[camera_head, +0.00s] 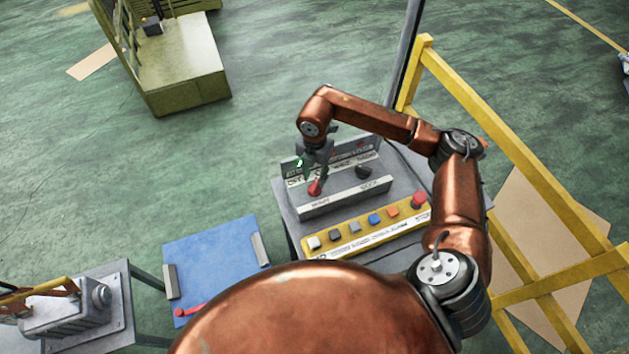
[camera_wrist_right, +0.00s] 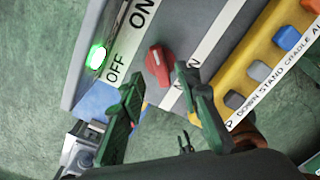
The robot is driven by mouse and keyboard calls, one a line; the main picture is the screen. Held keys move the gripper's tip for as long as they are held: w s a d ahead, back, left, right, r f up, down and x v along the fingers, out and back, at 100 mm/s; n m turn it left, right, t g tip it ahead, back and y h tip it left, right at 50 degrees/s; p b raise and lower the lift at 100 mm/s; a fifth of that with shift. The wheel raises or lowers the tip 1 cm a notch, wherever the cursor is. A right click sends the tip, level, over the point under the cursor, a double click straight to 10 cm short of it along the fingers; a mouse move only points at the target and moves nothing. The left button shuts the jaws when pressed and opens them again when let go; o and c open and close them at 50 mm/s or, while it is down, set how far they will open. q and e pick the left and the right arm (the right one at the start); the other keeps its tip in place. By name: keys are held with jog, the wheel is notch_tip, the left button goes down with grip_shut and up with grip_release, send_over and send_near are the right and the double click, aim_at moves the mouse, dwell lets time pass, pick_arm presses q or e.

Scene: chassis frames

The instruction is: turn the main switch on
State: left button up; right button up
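The main switch is a red knob (camera_wrist_right: 158,65) on a grey sloped panel, with MAIN printed on one side and OFF and ON on the other. I cannot tell for certain which label it points to. In the head view the red knob (camera_head: 315,188) sits on the left of the panel, partly behind my right gripper (camera_head: 317,168). In the wrist view my right gripper (camera_wrist_right: 158,78) is open, its two dark fingers on either side of the knob's near end. Contact cannot be told. My left gripper is out of view.
A green lamp (camera_wrist_right: 97,57) glows beside OFF. A black knob (camera_head: 363,171) is right of the main switch. A yellow strip (camera_head: 355,241) with several coloured buttons and a red mushroom button (camera_head: 418,200) lies in front. A yellow railing (camera_head: 500,140) stands right; a blue board (camera_head: 215,262) lies left.

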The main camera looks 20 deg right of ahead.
aim_at(315, 184)
notch_tip(315, 184, up, 8)
jog(key=shift+r, duration=0.2)
dwell(0.5)
